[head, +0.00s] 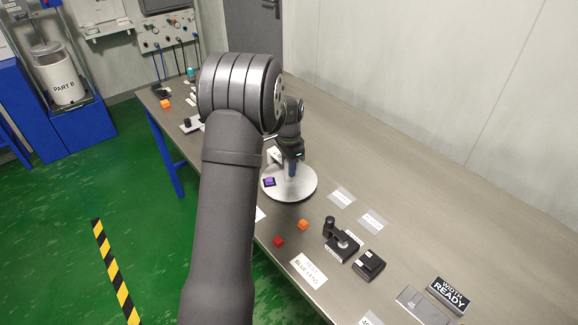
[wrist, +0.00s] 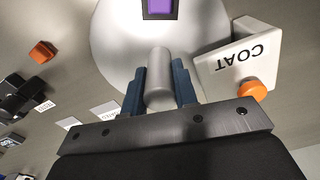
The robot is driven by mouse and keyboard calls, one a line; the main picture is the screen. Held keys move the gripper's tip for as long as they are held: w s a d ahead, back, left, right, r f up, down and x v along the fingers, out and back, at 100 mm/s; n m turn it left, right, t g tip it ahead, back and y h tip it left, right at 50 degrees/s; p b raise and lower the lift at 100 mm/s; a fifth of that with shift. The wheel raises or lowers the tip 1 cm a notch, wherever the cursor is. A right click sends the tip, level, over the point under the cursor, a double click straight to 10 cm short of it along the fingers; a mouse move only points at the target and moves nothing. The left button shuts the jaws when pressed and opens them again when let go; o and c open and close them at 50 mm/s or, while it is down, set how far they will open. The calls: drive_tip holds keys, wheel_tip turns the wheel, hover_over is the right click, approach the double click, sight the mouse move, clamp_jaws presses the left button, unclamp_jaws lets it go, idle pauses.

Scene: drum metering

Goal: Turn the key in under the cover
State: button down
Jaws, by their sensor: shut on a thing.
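My gripper (head: 292,172) is over the round pale turntable (head: 303,193) on the bench. In the wrist view its blue fingers (wrist: 158,88) are shut on a grey rounded post (wrist: 159,72), one finger on each side. The turntable (wrist: 112,45) lies beyond the post. A purple square in a dark frame (wrist: 159,8) sits on the disc and also shows in the head view (head: 269,182). A white block marked COAT (wrist: 222,72) with an orange knob (wrist: 252,89) stands beside the right finger. I cannot make out a key or a cover for certain.
An orange cube (head: 303,224) and a red cube (head: 278,241) lie in front of the turntable. A black lever device (head: 341,245) and a black box (head: 369,265) stand further front. A WIDTH READY sign (head: 449,295) is at front right.

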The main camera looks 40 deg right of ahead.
drive_tip(key=shift+r+m, duration=0.1)
drive_tip(key=shift+m, duration=9.4)
drive_tip(key=c, duration=1.4)
unclamp_jaws()
drive_tip(key=shift+c, duration=0.2)
wheel_tip(320, 180, up, 17)
drive_tip(key=shift+r, duration=0.2)
